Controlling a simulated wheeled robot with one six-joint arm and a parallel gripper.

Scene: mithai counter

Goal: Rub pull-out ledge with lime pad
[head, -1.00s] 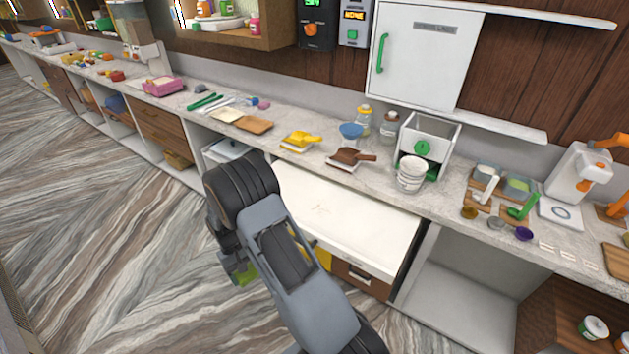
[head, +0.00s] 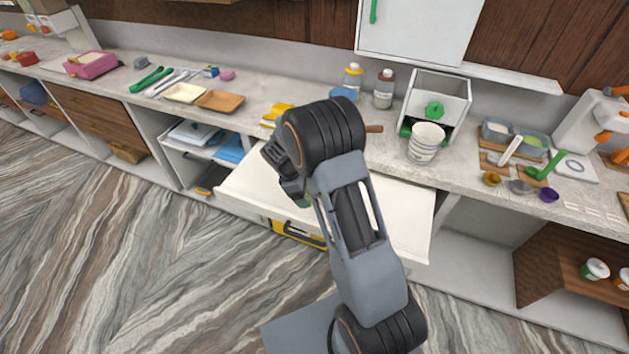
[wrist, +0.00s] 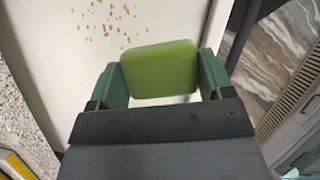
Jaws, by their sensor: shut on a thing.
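The pull-out ledge (head: 410,215) is a white board extended from under the counter. It also fills much of the wrist view (wrist: 60,75), with a patch of small brown crumbs (wrist: 105,15) on it beyond the pad. My gripper (wrist: 160,75) is shut on the lime pad (wrist: 158,68), a green rounded block between its two green fingers. In the head view the pad (head: 304,201) shows only as a bit of green beside my arm, over the ledge. I cannot tell whether the pad touches the surface. My arm hides the ledge's middle.
The marbled counter (head: 250,120) behind the ledge holds a wooden tray (head: 220,100), a yellow scoop (head: 276,115), a white tub (head: 426,142) and bottles. An open shelf with a blue item (head: 232,148) lies left. The floor in front is clear.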

